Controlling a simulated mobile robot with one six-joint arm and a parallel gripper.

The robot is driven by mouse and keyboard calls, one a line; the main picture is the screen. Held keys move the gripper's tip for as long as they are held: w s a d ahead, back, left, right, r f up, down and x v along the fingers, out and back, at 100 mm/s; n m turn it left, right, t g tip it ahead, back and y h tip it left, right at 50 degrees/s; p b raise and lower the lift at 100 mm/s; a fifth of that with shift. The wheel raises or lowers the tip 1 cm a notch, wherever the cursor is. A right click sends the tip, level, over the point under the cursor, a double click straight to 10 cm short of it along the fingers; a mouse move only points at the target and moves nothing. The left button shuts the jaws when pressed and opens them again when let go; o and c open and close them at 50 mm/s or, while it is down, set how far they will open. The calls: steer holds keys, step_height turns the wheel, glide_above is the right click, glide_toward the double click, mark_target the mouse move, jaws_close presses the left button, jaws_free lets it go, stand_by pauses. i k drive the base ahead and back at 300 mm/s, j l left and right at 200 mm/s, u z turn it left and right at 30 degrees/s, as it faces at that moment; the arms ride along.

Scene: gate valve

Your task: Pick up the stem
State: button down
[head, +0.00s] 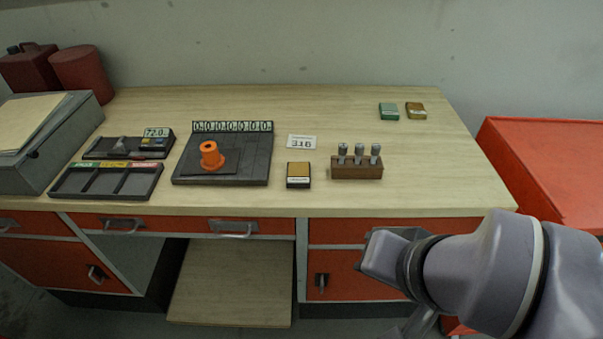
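A brown wooden block (355,171) stands upright near the front right of the bench, with three grey pins in it: a left pin (342,152), a middle pin (359,153) and a right pin (375,153). They look like stems, but I cannot tell which one the task means. An orange flanged valve body (210,155) stands on a dark plate (248,172) at centre left. My gripper (380,256) is at the lower right, in front of the bench and apart from the block. Its fingers cannot be made out clearly, and I see nothing held.
A black and tan box (298,175) and a "316" card (302,142) lie left of the block. A three-compartment tray (107,181) and a display device (130,144) are at left. Small green (389,111) and brown (415,111) boxes lie behind. The bench's right side is clear.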

mark_target(376, 148)
steer(key=i+j+z, duration=0.15)
steer(key=j+z, duration=0.2)
steer(key=j, duration=0.45)
steer(key=i+j+z, duration=0.1)
steer(key=j+z, duration=0.2)
steer(key=j, duration=0.5)
